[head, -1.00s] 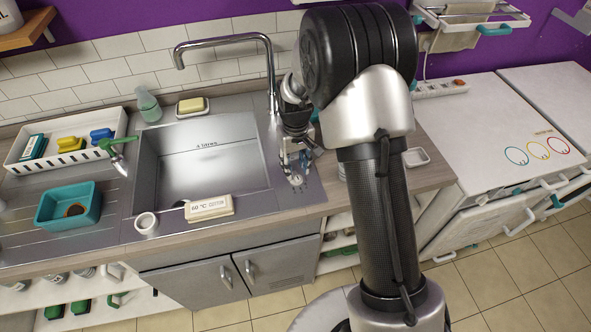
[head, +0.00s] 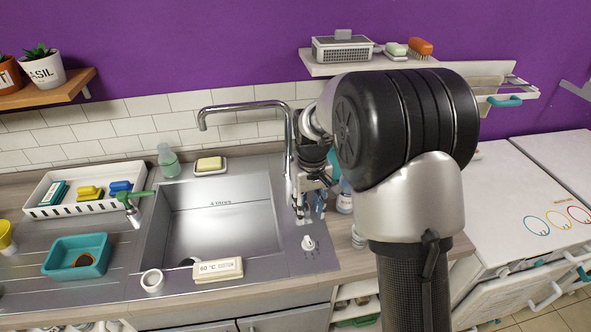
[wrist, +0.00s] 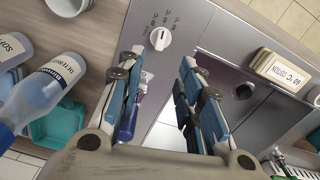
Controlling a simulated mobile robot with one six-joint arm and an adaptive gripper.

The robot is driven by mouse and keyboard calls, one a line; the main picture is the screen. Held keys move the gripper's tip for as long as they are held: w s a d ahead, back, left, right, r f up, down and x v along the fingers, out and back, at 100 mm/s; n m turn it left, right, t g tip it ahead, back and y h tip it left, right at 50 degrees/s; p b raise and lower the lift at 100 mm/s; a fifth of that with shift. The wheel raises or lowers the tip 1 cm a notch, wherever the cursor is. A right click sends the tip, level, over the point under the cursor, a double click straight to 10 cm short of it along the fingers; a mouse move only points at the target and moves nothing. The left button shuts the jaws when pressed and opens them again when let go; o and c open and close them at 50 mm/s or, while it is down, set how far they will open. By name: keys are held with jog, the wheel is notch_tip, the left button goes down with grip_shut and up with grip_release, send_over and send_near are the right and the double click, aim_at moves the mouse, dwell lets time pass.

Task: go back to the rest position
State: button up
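My gripper (head: 312,212) hangs at the right side of the sink, above the steel deck that carries a round white knob (head: 308,243). In the wrist view my gripper (wrist: 157,75) has its two blue-padded fingers wide apart with nothing held between them. The knob (wrist: 160,38) shows beyond the fingertips, apart from them, with printed marks beside it. A blue and purple item (wrist: 128,122) shows beside the left finger, partly hidden. My arm hides part of the counter to the right in the head view.
A tap (head: 245,105) rises close behind my gripper. Bottles (wrist: 45,88) stand close by on the counter. The sink (head: 225,225) has a label block (head: 218,269) and white cup (head: 152,280) at its front edge. A shelf (head: 325,68) is above.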

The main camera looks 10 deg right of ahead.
jog(key=s+r+m+t, duration=0.1)
jog(key=s+r+t, duration=0.2)
jog(key=s+r, duration=1.55)
jog(key=s+f+m+t, duration=0.1)
jog(key=s+f, duration=0.2)
jog(key=s, duration=0.7)
jog(key=shift+s+t, duration=0.2)
jog(key=shift+t, duration=0.1)
